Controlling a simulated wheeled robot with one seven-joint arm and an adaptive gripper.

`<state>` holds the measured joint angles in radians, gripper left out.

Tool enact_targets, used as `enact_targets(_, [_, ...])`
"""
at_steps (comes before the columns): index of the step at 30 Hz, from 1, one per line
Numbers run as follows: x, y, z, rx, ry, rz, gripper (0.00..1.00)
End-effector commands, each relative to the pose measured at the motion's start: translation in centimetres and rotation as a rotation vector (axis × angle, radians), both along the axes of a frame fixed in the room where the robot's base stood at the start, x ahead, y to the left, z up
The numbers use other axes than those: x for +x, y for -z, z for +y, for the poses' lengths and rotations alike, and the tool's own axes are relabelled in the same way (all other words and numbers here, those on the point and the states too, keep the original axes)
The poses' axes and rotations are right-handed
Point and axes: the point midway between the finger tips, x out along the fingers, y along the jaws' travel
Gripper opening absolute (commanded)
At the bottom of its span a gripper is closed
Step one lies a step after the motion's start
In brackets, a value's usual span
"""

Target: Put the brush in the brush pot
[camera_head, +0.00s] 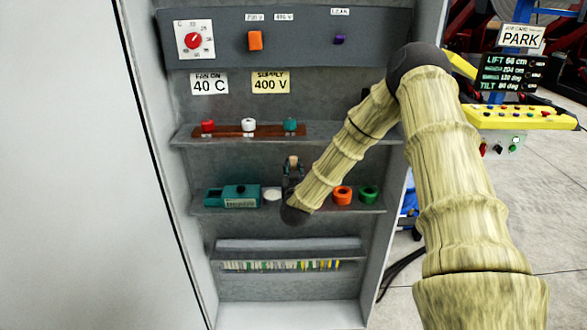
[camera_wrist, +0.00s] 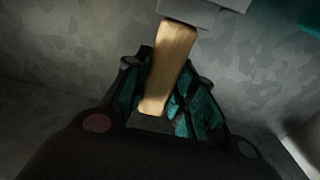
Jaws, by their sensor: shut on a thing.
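The brush has a tan wooden handle and a grey block at its end. In the head view the brush (camera_head: 293,162) shows small and upright above the lower shelf. In the wrist view the brush (camera_wrist: 168,70) stands between the dark and teal fingers of my gripper (camera_wrist: 172,90). My gripper (camera_head: 292,172) is shut on the handle, near the middle of the cabinet, and my forearm hides part of the shelf. An orange round holder (camera_head: 343,194) and a green one (camera_head: 368,194) sit right of my wrist. I cannot tell which thing is the brush pot.
The lower shelf (camera_head: 225,208) also carries a teal box (camera_head: 233,195) and a white round item (camera_head: 271,194). A brown rack (camera_head: 225,132) with red, white and teal knobs stands on the shelf above. The cabinet's side walls bound the space.

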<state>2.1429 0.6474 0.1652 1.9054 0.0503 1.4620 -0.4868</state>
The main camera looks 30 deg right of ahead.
Motion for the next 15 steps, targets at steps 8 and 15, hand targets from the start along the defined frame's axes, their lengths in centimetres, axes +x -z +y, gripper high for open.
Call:
enact_targets(8, [0.01,0.09,0.02,0.000,0.000,0.000,0.02])
enact_targets(15, [0.01,0.15,0.01,0.000,0.000,0.000,0.47])
